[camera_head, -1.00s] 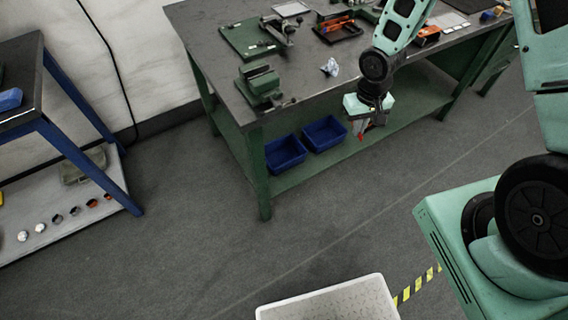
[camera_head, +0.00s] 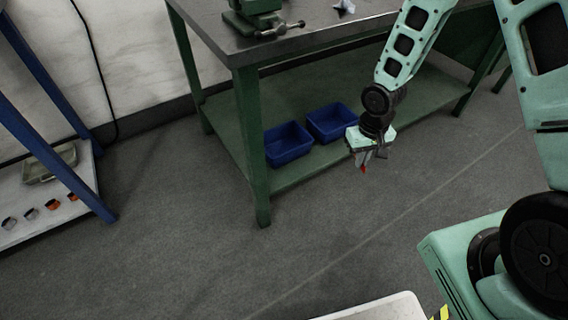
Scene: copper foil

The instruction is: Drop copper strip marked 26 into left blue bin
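The left blue bin (camera_head: 293,155) sits on the green lower shelf of the bench, beside the front leg. A second blue bin (camera_head: 330,135) stands just right of it. Both look empty from here. My gripper (camera_head: 365,168) hangs pointing down, to the right of both bins and in front of the shelf edge in the picture. A small red bit shows at its fingertips; I cannot tell whether it is part of the gripper or something held. No copper strip marked 26 can be made out.
The green workbench (camera_head: 240,52) has a green vise (camera_head: 252,22) and a crumpled silvery piece (camera_head: 344,7) on top. Its front leg (camera_head: 254,150) stands left of the bins. A blue-legged rack (camera_head: 55,158) is at left. The floor between is clear.

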